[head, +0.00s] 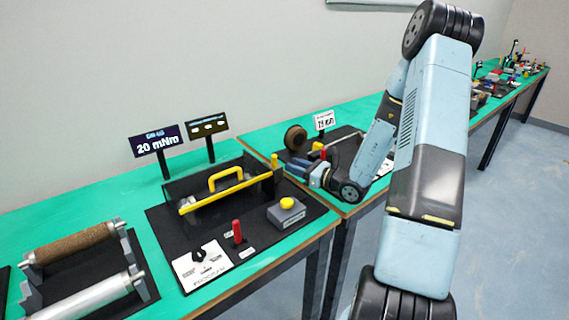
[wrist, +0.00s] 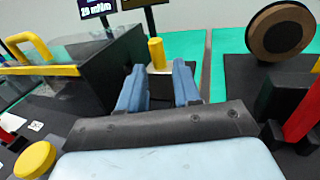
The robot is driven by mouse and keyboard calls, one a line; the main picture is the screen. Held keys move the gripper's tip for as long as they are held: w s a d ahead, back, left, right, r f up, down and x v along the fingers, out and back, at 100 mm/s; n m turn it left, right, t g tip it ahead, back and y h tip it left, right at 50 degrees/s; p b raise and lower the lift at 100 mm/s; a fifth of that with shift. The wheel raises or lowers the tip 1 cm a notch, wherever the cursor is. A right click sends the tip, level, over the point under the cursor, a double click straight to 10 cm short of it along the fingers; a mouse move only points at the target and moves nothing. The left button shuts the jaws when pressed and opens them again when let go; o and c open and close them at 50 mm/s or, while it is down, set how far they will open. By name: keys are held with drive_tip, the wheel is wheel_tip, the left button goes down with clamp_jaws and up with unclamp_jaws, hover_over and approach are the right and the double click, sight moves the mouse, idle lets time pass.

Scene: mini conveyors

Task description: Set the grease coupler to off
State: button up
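No readable label marks the grease coupler, so I cannot tell for sure which part it is. A short yellow post (head: 274,160) stands at the right end of the black machine with the yellow handle (head: 225,179). In the wrist view the post (wrist: 156,53) appears ahead, between the tips of two blue fingers. My gripper (wrist: 158,72) is open with an empty gap. In the head view my gripper (head: 304,171) is just right of the post, apart from it. A red lever (head: 237,232) stands upright between small labels on the same board, near a black knob (head: 198,254).
A yellow button (head: 287,203) on a grey box sits at the board's right. A brown wheel (head: 296,138) stands on the neighbouring board, with a red and black part (wrist: 300,110) close right of my gripper. Rollers (head: 75,243) lie at left. Signs (head: 155,144) stand behind the machine.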

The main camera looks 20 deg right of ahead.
drive_tip(key=v, duration=0.7)
idle(0.3)
drive_tip(key=s+a+r+n+g+h, duration=0.1)
drive_tip(key=s+a+r+n+g, duration=1.3)
drive_tip(key=n, duration=0.3)
drive_tip(key=s+d+r+n+t+h, duration=0.5)
drive_tip(key=s+r+n+h, duration=0.5)
drive_tip(key=s, duration=0.3)
drive_tip(key=shift+d+r+n+t+h, duration=0.3)
drive_tip(key=shift+d+r+n+t, duration=0.15)
drive_tip(key=shift+d+r, duration=0.35)
drive_tip(key=shift+d+f, duration=0.1)
drive_tip(key=shift+f, duration=0.05)
drive_tip(key=shift+c, duration=0.4)
